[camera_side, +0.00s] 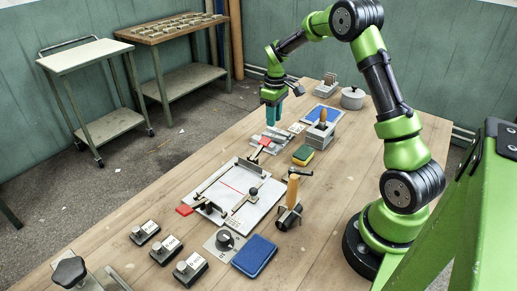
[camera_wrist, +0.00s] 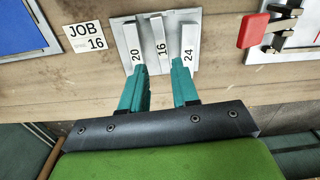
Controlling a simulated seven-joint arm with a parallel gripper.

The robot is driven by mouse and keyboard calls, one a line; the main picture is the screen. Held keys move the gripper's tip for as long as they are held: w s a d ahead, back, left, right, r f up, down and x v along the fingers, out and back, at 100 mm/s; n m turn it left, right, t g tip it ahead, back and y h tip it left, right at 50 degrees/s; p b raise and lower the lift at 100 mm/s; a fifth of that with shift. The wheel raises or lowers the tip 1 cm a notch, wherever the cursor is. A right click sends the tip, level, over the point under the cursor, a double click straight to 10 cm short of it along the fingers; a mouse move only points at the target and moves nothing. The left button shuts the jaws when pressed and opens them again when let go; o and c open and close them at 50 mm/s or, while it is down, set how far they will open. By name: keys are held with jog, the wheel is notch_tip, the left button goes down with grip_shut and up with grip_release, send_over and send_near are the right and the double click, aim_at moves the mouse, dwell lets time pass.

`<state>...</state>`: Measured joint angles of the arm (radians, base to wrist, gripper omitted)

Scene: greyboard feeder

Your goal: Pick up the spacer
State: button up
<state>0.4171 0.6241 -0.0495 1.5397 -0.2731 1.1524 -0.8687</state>
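Three grey metal spacers marked 20 (camera_wrist: 136,42), 16 (camera_wrist: 160,38) and 24 (camera_wrist: 189,40) lie side by side on a light plate (camera_wrist: 120,26) in the wrist view. A white card (camera_wrist: 84,38) beside them reads JOB and 16. My gripper (camera_wrist: 160,70) has its two teal fingers apart with nothing between the tips. The left fingertip overlaps the near end of the 20 spacer in the picture and the right one that of the 24 spacer. The 16 spacer lies ahead of the gap. In the side view my gripper (camera_side: 273,123) points down at the spacer plate (camera_side: 266,142); I cannot tell its exact height.
A white fixture board (camera_side: 232,195) with clamps and a red tab is in front of the spacers. A blue mat (camera_side: 318,114), a grey box (camera_side: 322,132) and a sponge (camera_side: 303,155) stand right of them. Labelled blocks (camera_side: 167,249) and a blue book (camera_side: 254,256) lie at the front.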

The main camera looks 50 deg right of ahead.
aim_at(274, 135)
jog(key=shift+s+a+f, duration=0.1)
jog(key=shift+f, duration=1.45)
jog(key=shift+s+a+f, duration=0.1)
jog(key=shift+f, duration=1.45)
jog(key=shift+c, duration=0.3)
grip_shut()
